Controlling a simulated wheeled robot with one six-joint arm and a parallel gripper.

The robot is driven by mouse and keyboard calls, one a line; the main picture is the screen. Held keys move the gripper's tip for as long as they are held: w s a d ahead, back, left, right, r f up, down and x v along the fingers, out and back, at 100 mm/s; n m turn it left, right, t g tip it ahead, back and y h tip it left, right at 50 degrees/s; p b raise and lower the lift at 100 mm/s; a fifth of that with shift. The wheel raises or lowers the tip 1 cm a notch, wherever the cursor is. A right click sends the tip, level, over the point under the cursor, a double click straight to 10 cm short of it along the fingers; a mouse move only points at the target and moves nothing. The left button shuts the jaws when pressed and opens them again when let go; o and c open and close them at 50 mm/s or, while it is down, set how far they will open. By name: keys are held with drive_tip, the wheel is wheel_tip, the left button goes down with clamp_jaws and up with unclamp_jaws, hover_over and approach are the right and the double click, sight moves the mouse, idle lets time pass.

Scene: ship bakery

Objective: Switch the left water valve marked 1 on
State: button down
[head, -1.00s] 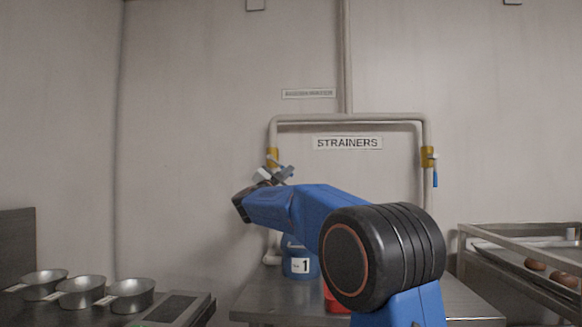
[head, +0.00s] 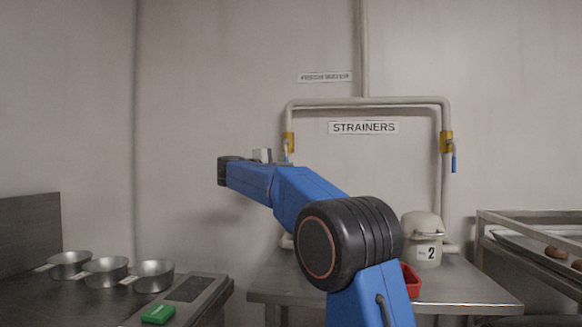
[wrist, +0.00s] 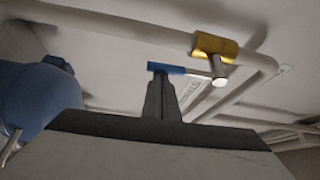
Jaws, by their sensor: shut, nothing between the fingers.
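The left valve (head: 288,142) has a brass-yellow body on the left upright pipe, with a blue lever partly hidden by my arm. In the wrist view its yellow body (wrist: 217,48) shows upper right, and its blue lever (wrist: 165,69) points left, roughly along the pipe. My gripper (wrist: 161,82) is shut and empty. Its fingertips overlap the lever's free end in the wrist view; I cannot tell whether they touch. In the head view my arm hides the fingertips. A blue strainer pot (wrist: 35,95) is at the left of the wrist view. No mark 1 is readable.
A second yellow valve (head: 446,142) with a blue lever hanging down is on the right pipe. Pans (head: 107,271) sit left, a tray rack (head: 540,232) right.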

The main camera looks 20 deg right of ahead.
drive_tip(key=shift+w+a, duration=0.2)
drive_tip(key=shift+a, duration=0.1)
idle(0.4)
